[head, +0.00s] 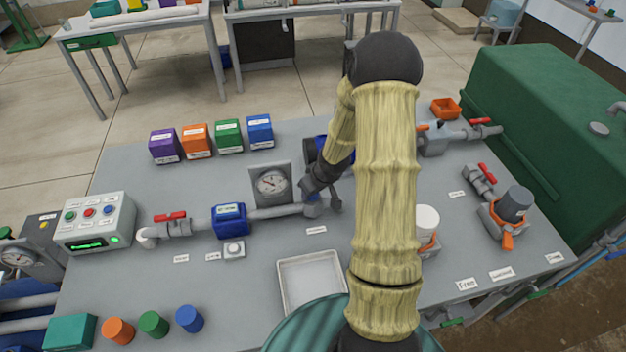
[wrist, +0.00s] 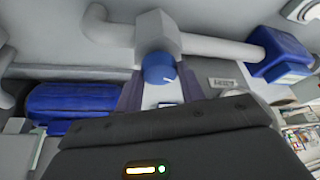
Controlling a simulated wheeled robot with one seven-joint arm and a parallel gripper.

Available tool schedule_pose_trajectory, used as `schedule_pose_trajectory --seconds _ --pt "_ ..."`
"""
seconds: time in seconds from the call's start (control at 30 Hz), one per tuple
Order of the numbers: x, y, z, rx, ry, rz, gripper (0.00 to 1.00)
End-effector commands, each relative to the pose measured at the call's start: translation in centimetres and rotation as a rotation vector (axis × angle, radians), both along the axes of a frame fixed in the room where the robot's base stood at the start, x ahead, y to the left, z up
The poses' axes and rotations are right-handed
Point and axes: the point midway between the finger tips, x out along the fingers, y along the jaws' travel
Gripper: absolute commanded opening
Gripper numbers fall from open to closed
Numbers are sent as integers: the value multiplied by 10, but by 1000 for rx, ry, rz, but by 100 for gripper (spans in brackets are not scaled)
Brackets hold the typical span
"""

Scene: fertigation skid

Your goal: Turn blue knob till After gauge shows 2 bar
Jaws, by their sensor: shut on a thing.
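The blue knob (wrist: 158,68) sits on a grey valve body (wrist: 156,32) in the pipe, with a pale mark on its face. My gripper (wrist: 160,88) has its two fingers on either side of the knob and is shut on it. In the head view my gripper (head: 320,196) reaches down at the pipe, and it hides the knob there.
A blue flow meter (head: 230,220) and a red-handled valve (head: 171,217) are on the pipe to the left. A control box (head: 95,224), several coloured boxes (head: 228,136) and an empty tray (head: 312,281) stand around. Another gauge (head: 15,259) is at the far left.

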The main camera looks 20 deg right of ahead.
Motion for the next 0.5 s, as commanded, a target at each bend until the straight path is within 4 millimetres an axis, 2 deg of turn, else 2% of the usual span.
schedule_pose_trajectory --seconds 0.03,0.5 --pt "-1 -1 7 3 3 28 16" --pt "0 -2 7 3 2 297 16"
